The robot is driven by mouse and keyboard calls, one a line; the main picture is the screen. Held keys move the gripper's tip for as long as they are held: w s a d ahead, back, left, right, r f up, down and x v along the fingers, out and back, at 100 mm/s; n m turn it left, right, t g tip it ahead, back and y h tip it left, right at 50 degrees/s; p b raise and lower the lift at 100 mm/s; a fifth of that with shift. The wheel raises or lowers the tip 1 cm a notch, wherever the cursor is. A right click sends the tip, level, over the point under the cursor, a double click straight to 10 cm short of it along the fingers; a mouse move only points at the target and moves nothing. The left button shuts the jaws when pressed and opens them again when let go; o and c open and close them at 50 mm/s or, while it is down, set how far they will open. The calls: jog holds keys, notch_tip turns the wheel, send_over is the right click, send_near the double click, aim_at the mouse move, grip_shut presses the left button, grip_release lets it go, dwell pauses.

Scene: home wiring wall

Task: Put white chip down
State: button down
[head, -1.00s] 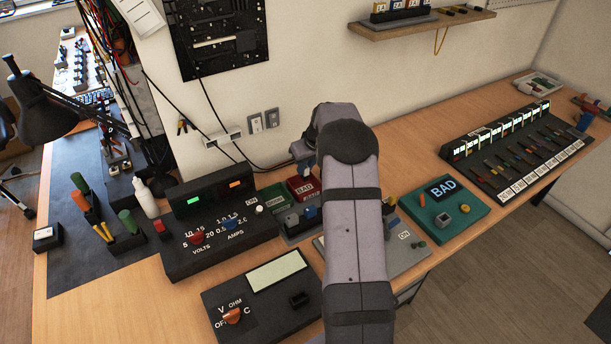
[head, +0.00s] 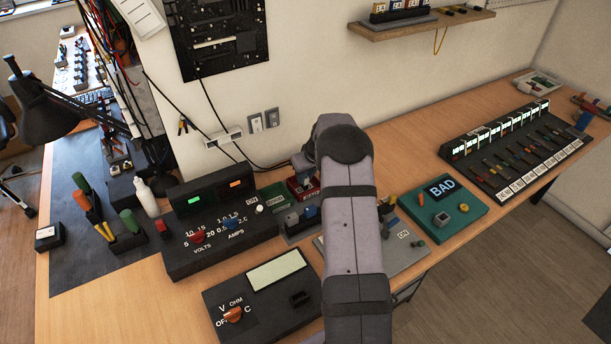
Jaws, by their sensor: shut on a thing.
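My gripper (head: 304,178) is at the far end of my arm, pointing down over the red bin (head: 300,194) marked BAD, near the wall. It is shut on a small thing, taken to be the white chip. The chip itself is too small and too covered by the jaws to make out. My gripper hides part of the red bin and its label. I cannot tell whether the jaws are inside the bin or just above it. A green bin (head: 273,194) stands just left of the red one.
A black power supply (head: 220,225) stands left of the bins, with a meter (head: 262,296) in front. A green tester (head: 443,210) whose screen reads BAD is to the right. A long black rack (head: 505,150) stands farther right. Bare wood lies between tester and wall.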

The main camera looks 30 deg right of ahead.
jog(key=c, duration=1.7)
grip_release()
jog(key=shift+f, duration=0.1)
jog(key=shift+r, duration=0.25)
jog(key=b+v, duration=0.2)
jog(key=v, duration=0.9)
jog(key=shift+s+r+b, duration=0.15)
jog(key=shift+r+b, duration=0.2)
jog(key=shift+r, duration=0.05)
